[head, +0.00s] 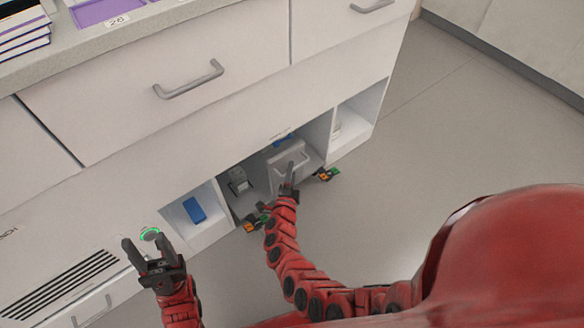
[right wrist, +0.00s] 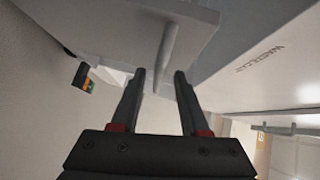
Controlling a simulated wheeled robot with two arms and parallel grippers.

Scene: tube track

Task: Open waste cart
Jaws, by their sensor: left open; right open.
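The waste cart (head: 275,172) is a pale grey box-like unit with a bar handle (head: 292,161) on its front. It stands in a low opening of the cabinet. My right gripper (head: 288,174) is open at the cart's front, by the handle. In the right wrist view, the handle bar (right wrist: 169,50) runs down between the two open fingertips of the right gripper (right wrist: 160,74); I cannot tell whether they touch it. The cart front (right wrist: 125,30) fills the top of that view. My left gripper (head: 146,243) is open and empty, in front of the cabinet at the left.
Small orange, green and black parts (head: 327,174) stick out at the cart's right, with similar ones (head: 252,223) at the left. A blue item (head: 194,209) lies in the left compartment. A drawer with a handle (head: 188,80) is above. The floor (head: 440,130) to the right is clear.

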